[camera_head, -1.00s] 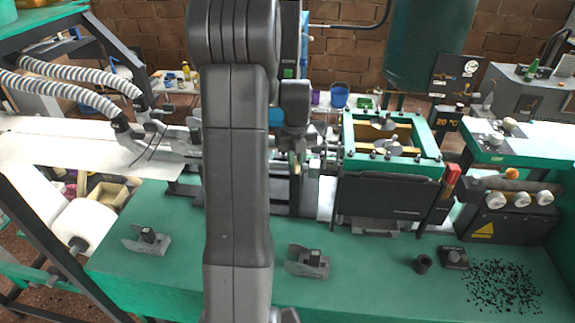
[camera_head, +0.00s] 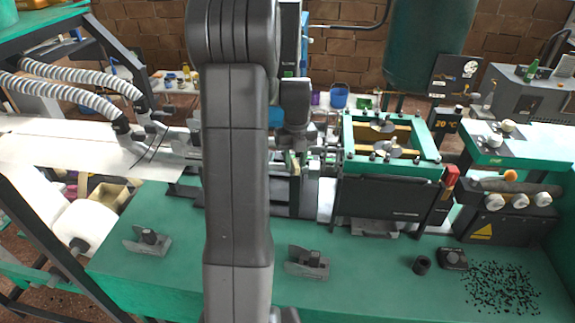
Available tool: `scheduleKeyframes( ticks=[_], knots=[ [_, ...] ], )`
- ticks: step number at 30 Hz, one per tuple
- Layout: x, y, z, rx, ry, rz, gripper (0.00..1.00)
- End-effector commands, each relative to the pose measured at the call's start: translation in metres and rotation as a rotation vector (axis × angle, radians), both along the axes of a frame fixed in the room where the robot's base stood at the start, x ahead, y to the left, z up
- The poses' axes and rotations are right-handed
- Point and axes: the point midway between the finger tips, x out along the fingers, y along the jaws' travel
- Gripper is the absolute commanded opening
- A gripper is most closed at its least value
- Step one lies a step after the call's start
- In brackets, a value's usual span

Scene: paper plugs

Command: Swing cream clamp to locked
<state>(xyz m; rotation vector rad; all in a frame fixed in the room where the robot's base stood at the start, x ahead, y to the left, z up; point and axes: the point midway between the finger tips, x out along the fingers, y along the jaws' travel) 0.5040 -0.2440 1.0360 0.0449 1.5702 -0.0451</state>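My gripper (camera_head: 293,160) is a small dark shape at the machine line in the middle of the picture, just right of my large grey arm link. Its fingers are too small and too hidden to tell open from shut. A small pale piece shows at its tip, but I cannot tell whether it is the cream clamp or part of the gripper. I cannot make out the cream clamp for certain, nor its position. My arm link hides much of the machine left of the gripper.
A green-framed box (camera_head: 348,150) stands right of the gripper. Dark metal brackets (camera_head: 308,262) and (camera_head: 147,240) sit on the green bench (camera_head: 215,290). A black cup (camera_head: 422,265) and scattered black bits (camera_head: 503,287) lie at the right.

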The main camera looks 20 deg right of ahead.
Motion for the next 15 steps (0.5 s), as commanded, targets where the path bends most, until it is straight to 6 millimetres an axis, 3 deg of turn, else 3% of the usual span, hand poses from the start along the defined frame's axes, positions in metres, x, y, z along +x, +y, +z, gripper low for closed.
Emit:
scheduleKeyframes(
  ticks=[15],
  knots=[
    [0.0,0.0,0.046,0.0,-0.001,0.0,0.33]
  ],
)
